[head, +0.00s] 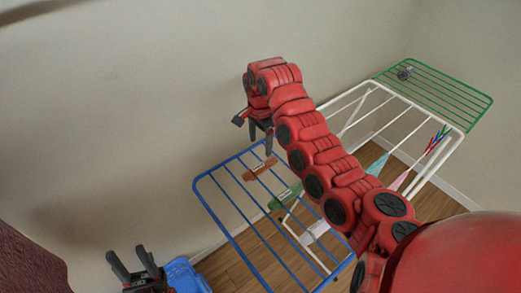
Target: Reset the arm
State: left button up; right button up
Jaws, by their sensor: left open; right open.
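My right arm is red with several black joint discs. It comes in from the lower right and stretches up and left over the drying rack (440,118). My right gripper (252,136) is black, open and apparently empty at the far end of that arm, above the far left corner of the rack's blue section (212,208) and close to the wall. My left gripper (132,262) is at the bottom left, with its two black fingers apart, pointing up and empty. Most of the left arm is outside the view.
A brown item (259,169), a green item (285,196) and a white item (314,232) lie along the blue section. A grey item (404,73) rests on the green section (460,98). A blue object (187,276) stands beside my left gripper.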

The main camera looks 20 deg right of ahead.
jog(key=shift+r, duration=0.45)
